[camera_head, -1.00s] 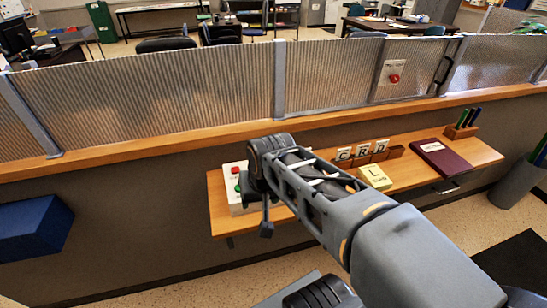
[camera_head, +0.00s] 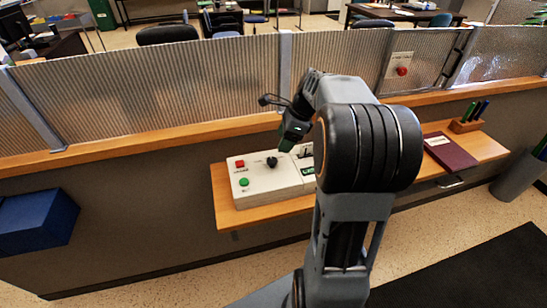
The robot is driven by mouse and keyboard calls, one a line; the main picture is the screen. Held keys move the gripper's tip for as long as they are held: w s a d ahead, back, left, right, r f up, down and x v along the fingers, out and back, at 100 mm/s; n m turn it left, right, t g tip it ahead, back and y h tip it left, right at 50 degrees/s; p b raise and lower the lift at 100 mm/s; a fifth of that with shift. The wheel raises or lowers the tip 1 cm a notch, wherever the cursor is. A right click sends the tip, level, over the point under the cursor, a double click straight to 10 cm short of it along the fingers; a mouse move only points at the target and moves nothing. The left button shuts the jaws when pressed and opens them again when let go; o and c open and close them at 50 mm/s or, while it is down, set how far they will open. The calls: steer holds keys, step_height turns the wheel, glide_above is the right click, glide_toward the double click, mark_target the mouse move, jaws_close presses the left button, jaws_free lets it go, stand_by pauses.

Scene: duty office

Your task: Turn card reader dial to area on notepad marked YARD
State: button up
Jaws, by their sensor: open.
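The card reader (camera_head: 262,188) is a white box on the wooden shelf, with a red button (camera_head: 240,164), a green button (camera_head: 244,182) and a black dial (camera_head: 272,162) on top. My gripper (camera_head: 286,146) points down just above and right of the dial, apart from it as far as I can tell. It is open, its fingers small and dark in this view. The notepad is hidden behind my arm, so its marks cannot be read now. The dial's pointing direction is too small to tell.
The shelf (camera_head: 228,208) also bears a maroon book (camera_head: 450,152) and a pen holder (camera_head: 465,126). A ribbed glass partition (camera_head: 190,92) rises behind the counter ledge. A red button (camera_head: 401,71) is on it. A blue box (camera_head: 35,222) is at left.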

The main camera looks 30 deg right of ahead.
mark_target(273, 160)
steer(key=x, duration=0.8)
steer(key=shift+f, duration=0.35)
steer(key=shift+c, duration=0.3)
steer(key=c, duration=0.9)
steer(key=shift+o, duration=0.2)
steer(key=shift+r, duration=0.1)
steer(key=shift+w+n+g+p, duration=0.1)
steer(key=shift+n+g+p, duration=0.3)
steer(key=shift+n+p, duration=0.5)
steer(key=n+g+p, duration=0.1)
steer(key=n, duration=0.3)
steer(key=shift+w, duration=0.1)
steer(key=n+g+p, duration=0.1)
steer(key=n, duration=0.2)
steer(key=n+g, duration=0.1)
steer(key=n, duration=0.2)
steer(key=shift+w+g+h+p, duration=0.15)
steer(key=shift+g+h+p, duration=0.15)
steer(key=shift+p, duration=0.1)
steer(key=shift+n, duration=0.3)
